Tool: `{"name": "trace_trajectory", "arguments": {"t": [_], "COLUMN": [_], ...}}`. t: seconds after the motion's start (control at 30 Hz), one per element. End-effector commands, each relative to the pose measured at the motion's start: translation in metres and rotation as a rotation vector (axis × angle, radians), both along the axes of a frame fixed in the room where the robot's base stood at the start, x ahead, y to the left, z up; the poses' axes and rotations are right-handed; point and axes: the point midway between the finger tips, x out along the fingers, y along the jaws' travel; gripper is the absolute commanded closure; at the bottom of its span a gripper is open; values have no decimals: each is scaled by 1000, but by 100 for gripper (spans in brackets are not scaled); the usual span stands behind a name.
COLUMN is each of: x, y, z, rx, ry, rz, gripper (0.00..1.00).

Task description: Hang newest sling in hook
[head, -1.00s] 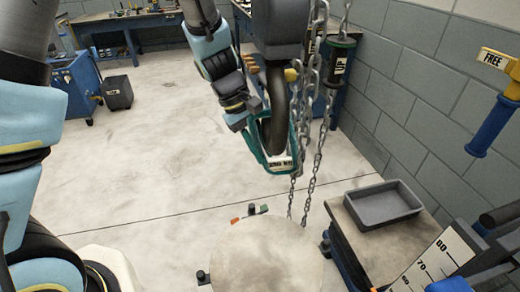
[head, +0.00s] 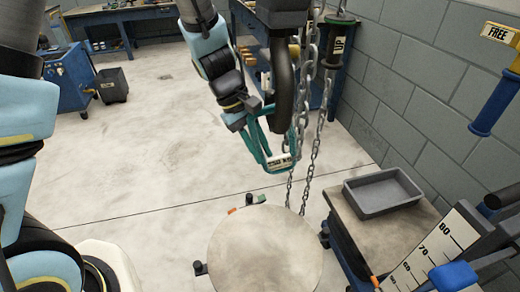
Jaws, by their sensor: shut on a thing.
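The dark crane hook (head: 284,92) hangs from its block (head: 276,12) at the upper middle of the head view. My gripper (head: 243,119) is just left of the hook, shut on a teal sling (head: 256,148). The sling hangs as a narrow loop with a pale label (head: 281,161) near its bottom, below the hook tip. Its upper part passes close to the hook's left side. I cannot tell whether it goes round the hook or only beside it. The gripper's fingertips are partly hidden by the sling and the wrist.
Chains (head: 313,120) hang right of the hook, one with an "UP" control (head: 338,45). A round-topped stand (head: 265,250) is below. A grey tray (head: 382,191) sits on a bench at right. A blue-handled "FREE" lever (head: 496,105) is on the wall.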

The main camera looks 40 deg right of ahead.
Motion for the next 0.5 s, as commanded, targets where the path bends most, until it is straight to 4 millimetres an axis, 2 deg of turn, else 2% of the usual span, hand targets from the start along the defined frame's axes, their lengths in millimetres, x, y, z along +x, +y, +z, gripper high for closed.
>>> {"name": "trace_trajectory", "arguments": {"t": [0.03, 0.43, 0.47, 0.5], "x": [-1, 1, 1, 1], "y": [4, 5, 5, 5], "z": [-7, -8, -8, -8], "rx": [13, 14, 14, 14], "ry": [-2, -4, -4, -3], "rz": [-2, 1, 1, 2], "gripper": [100, 100, 76, 71]}}
